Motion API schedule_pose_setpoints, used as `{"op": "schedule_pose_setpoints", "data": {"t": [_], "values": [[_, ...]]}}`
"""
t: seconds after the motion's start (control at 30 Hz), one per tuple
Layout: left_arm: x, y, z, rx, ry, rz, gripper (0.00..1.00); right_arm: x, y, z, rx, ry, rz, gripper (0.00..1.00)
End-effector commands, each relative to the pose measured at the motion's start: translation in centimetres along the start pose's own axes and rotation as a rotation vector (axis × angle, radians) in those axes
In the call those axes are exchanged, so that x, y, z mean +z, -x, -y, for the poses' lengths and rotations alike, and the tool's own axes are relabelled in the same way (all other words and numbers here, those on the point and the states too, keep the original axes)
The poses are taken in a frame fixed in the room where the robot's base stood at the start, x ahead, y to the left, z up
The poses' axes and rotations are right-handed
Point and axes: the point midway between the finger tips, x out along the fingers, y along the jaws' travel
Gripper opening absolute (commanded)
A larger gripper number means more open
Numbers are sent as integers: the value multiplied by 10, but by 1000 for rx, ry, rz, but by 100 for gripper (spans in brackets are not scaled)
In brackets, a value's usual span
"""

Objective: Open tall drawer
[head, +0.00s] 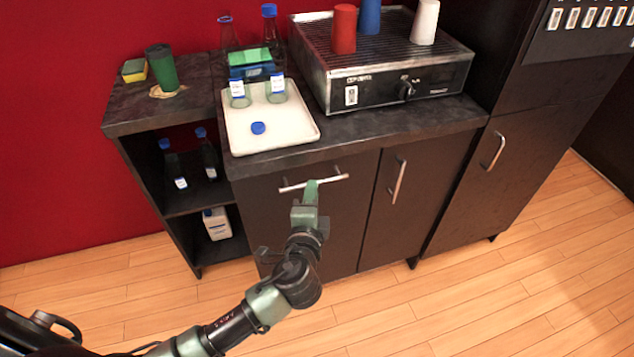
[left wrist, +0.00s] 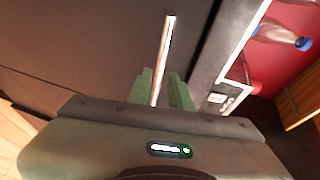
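The tall drawer (head: 338,225) is a dark front below the left part of the counter, with a horizontal silver bar handle (head: 290,188) near its top. The drawer front sits flush with the cabinet, so it is closed. My left gripper (head: 311,186) is at the middle of the handle. The lower finger is hidden in the head view. My right gripper is in neither view.
A white tray (head: 301,136) with bottles and a hot-plate device (head: 438,82) with cups stand on the counter above. A cabinet door with a vertical handle (head: 398,182) is right of the drawer. An open shelf (head: 185,203) is left. Wooden floor in front is clear.

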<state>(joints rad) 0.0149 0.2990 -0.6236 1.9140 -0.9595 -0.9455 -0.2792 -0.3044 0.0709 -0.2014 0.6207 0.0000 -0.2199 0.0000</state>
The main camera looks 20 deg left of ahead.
Motion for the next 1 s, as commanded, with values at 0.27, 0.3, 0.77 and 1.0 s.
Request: {"op": "schedule_pose_setpoints", "data": {"t": [0.27,0.3,0.77,1.0], "values": [[0,-39,0,1,1,-1,20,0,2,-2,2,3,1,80],[0,-41,0,2,1,-2,20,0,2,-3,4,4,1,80],[0,-45,-1,3,2,-2,0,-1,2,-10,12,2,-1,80],[0,-45,-2,4,2,-2,0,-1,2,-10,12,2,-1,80]]}}
